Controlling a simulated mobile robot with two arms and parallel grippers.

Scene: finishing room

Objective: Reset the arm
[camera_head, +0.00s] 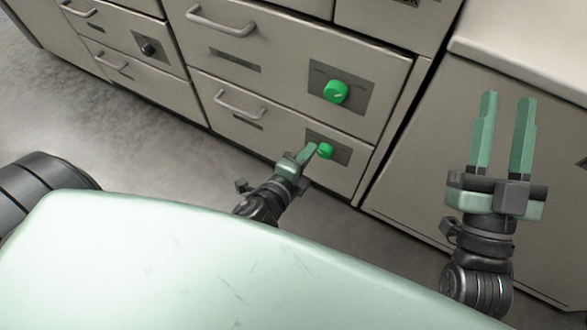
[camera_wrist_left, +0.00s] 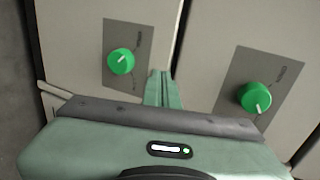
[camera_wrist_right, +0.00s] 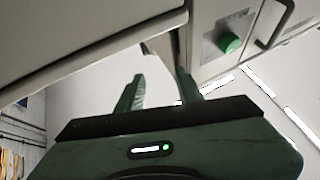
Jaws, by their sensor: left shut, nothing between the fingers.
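My left gripper (camera_head: 309,150) reaches toward the drawer fronts. Its fingers are shut together with nothing between them, and the tips show just left of the lower green knob (camera_head: 325,151). I cannot tell whether they touch it. The upper green knob (camera_head: 336,92) sits on its dark plate above. In the left wrist view the shut fingers (camera_wrist_left: 162,75) lie between two green knobs, one at left (camera_wrist_left: 121,61) and one at right (camera_wrist_left: 255,97). My right gripper (camera_head: 504,97) is open and empty, raised in front of the cabinet at right.
The drawer unit (camera_head: 275,58) has bar handles, such as the lower one (camera_head: 240,107). A dark knob (camera_head: 148,48) is on a drawer further left. A pale countertop (camera_head: 530,48) tops the right cabinet (camera_head: 420,150). Grey floor (camera_head: 110,130) is clear at left.

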